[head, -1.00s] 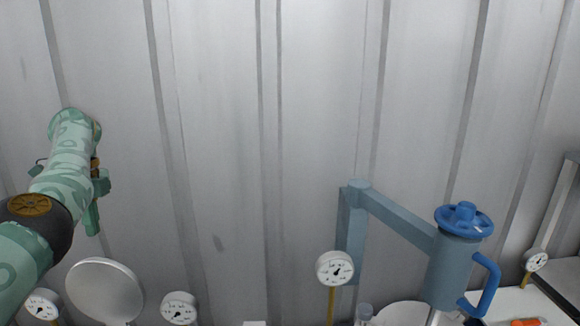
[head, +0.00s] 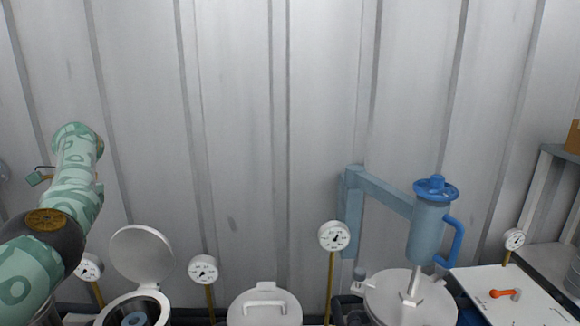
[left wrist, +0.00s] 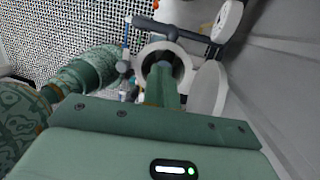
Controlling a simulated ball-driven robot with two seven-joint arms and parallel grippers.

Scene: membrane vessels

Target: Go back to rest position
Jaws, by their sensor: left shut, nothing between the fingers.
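My left arm comes in from the left in the head view, raised in front of the wall. Its gripper is mostly hidden there behind the arm. In the left wrist view my left gripper (left wrist: 162,70) is shut and empty, its green fingers pressed together. In that view the fingers overlap the round mouth of an open vessel (left wrist: 146,50); I cannot tell how far above it they are. My right gripper is in neither view.
In the head view an open vessel (head: 104,312) has its round lid (head: 142,254) raised. A closed lid with a handle (head: 240,308) is at the centre. A blue stirrer unit (head: 428,232) stands over the right vessel (head: 385,300).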

